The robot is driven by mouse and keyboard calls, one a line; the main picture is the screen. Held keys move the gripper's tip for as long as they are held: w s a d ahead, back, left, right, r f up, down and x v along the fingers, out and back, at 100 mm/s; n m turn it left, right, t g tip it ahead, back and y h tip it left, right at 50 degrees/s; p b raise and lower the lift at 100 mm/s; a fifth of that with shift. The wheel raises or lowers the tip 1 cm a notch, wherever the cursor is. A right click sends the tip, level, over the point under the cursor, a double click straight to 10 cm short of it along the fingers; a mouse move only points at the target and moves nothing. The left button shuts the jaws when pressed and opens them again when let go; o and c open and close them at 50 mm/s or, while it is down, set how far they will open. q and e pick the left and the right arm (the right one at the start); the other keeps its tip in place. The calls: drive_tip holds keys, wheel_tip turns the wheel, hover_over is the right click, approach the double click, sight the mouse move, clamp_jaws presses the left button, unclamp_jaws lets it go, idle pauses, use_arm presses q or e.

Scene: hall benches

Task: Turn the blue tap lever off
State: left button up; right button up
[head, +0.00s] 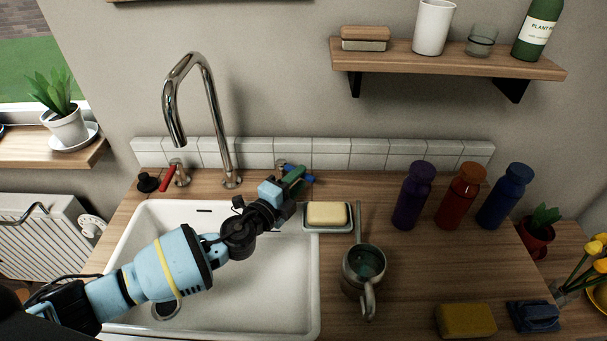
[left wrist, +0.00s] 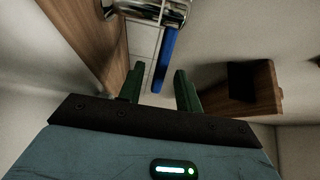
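The blue tap lever (head: 310,179) is at the back edge of the sink, right of the tall chrome spout (head: 207,115), and is partly hidden behind my left gripper (head: 294,177). The red tap lever (head: 167,178) stands left of the spout. In the left wrist view, the blue lever (left wrist: 165,60) runs from the chrome tap fitting (left wrist: 155,10) down into the gap between the green fingers of my left gripper (left wrist: 158,75). The fingers are apart, and wall shows on both sides of the lever's lower end. I cannot tell whether either finger touches it. My right gripper is out of view.
A yellow soap on a dish (head: 327,214) lies just right of my left gripper. A wall shelf (head: 450,60) hangs above. The white sink (head: 255,300) lies under my left arm.

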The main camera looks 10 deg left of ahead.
use_arm(q)
drive_tip(key=shift+x, duration=1)
drive_tip(key=shift+w+d, duration=0.1)
drive_tip(key=shift+w, duration=0.25)
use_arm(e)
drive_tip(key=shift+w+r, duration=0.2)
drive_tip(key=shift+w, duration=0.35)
